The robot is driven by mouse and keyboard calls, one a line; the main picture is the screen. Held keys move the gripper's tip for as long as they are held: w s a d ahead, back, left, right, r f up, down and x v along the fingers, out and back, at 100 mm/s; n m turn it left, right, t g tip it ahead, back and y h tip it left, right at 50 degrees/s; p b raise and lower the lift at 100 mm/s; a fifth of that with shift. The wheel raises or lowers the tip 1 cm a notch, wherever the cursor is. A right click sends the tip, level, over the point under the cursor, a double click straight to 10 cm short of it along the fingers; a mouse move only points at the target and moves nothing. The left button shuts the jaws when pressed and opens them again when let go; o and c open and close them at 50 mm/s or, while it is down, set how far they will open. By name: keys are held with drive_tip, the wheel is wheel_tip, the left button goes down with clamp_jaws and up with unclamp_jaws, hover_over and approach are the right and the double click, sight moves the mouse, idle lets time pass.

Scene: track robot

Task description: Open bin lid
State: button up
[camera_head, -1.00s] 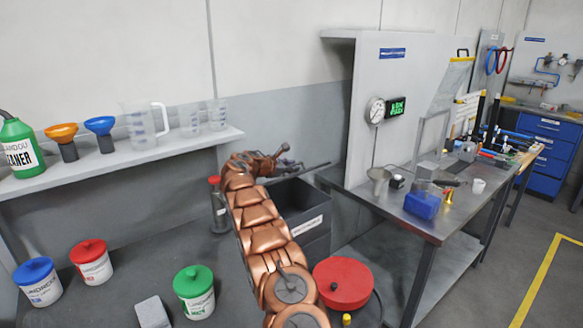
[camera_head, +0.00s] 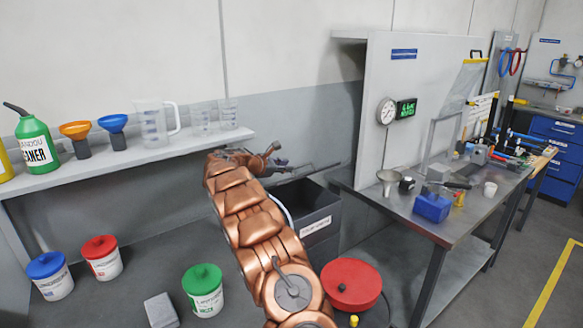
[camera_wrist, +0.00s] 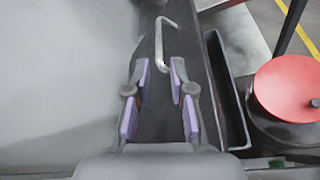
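The dark grey bin (camera_head: 318,222) with a white label stands on the floor left of the workbench, partly hidden behind my arm. In the wrist view, a dark panel that looks like its lid (camera_wrist: 152,100) lies under my gripper. A silver bar handle (camera_wrist: 160,42) on it sits just ahead of my fingertips, its near end almost between them. My gripper (camera_wrist: 160,68) is open, with purple pads apart and nothing held. In the head view my gripper (camera_head: 272,162) is above the bin's back left side. How far the lid is raised is unclear.
A red-topped round container (camera_head: 350,284) stands in front of the bin; it also shows in the wrist view (camera_wrist: 290,88). The workbench (camera_head: 450,222) is close on the right. A shelf (camera_head: 120,160) with funnels and jugs runs along the left wall. Lidded buckets (camera_head: 203,290) stand below.

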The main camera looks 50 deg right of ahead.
drive_tip(key=shift+v, duration=1.4)
